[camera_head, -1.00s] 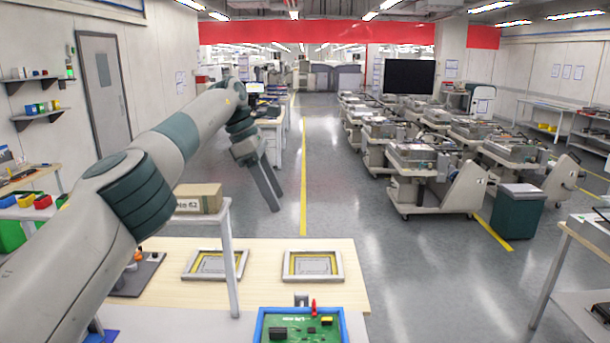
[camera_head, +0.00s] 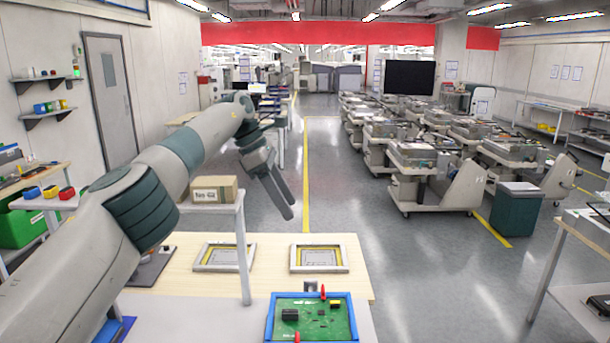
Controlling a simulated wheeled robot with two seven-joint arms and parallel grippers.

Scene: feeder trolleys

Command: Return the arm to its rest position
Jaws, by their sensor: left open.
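My left arm comes in from the left and reaches out over the work table. My left gripper (camera_head: 283,200) is at the arm's far end, pointing down and to the right, with its fingers apart and nothing seen between them. It hangs in front of the grey floor, to the right of a cardboard box (camera_head: 214,189). My right gripper is not in the view.
A green circuit board in a blue frame (camera_head: 270,318) lies at the table's near edge. Two yellow-edged frames (camera_head: 222,267) (camera_head: 318,269) lie behind it. A shelf post (camera_head: 244,255) stands beside my arm. Feeder trolleys (camera_head: 430,185) fill the right; the middle aisle is clear.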

